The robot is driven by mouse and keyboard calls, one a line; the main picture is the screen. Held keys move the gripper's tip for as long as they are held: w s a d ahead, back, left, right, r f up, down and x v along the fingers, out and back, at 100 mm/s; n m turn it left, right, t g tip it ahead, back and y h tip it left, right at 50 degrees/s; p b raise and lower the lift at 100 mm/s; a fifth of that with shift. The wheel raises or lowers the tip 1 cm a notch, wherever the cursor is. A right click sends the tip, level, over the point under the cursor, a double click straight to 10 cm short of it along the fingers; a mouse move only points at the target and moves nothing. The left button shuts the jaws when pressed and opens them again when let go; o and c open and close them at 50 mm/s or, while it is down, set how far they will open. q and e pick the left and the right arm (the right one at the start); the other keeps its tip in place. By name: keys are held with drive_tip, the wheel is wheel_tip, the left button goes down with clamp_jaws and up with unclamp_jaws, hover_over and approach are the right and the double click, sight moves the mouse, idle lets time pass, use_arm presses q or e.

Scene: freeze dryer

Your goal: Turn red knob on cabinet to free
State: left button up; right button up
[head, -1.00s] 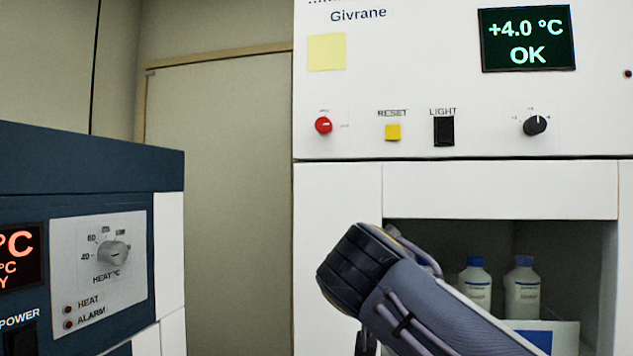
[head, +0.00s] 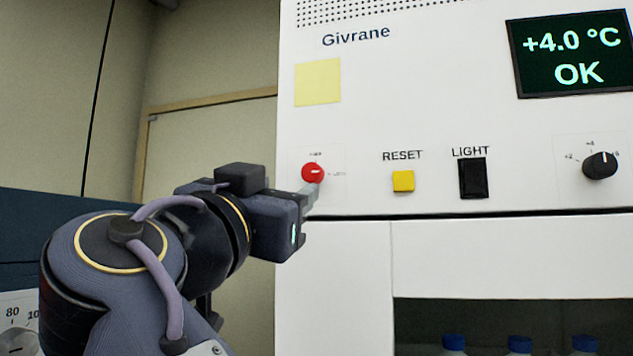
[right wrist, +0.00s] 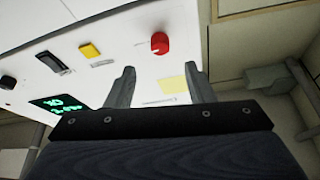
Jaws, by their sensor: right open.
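The red knob (head: 312,173) sits on the white cabinet front (head: 350,120), below a yellow note. A small label is above it and another to its right; both are too small to read. The pale mark on the knob appears to point toward the right label. My right gripper (head: 309,191) is open, its fingers close to the knob and partly overlapping its lower edge. In the right wrist view the knob (right wrist: 160,43) shows between and beyond the open fingers (right wrist: 158,62), with no visible grip on it. My left gripper is not in view.
A yellow RESET button (head: 403,181), a black LIGHT switch (head: 473,178) and a black dial (head: 600,165) are to the right of the knob. The display (head: 572,54) reads +4.0 °C OK. Blue-capped bottles (head: 519,344) stand in the open bay below.

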sight(311, 173)
drive_tip(key=p+x, duration=0.4)
drive_tip(key=x, duration=0.3)
drive_tip(key=shift+w+d+r, duration=0.1)
drive_tip(key=shift+w+r, duration=0.15)
drive_tip(key=shift+c, duration=0.2)
drive_tip(key=c, duration=1)
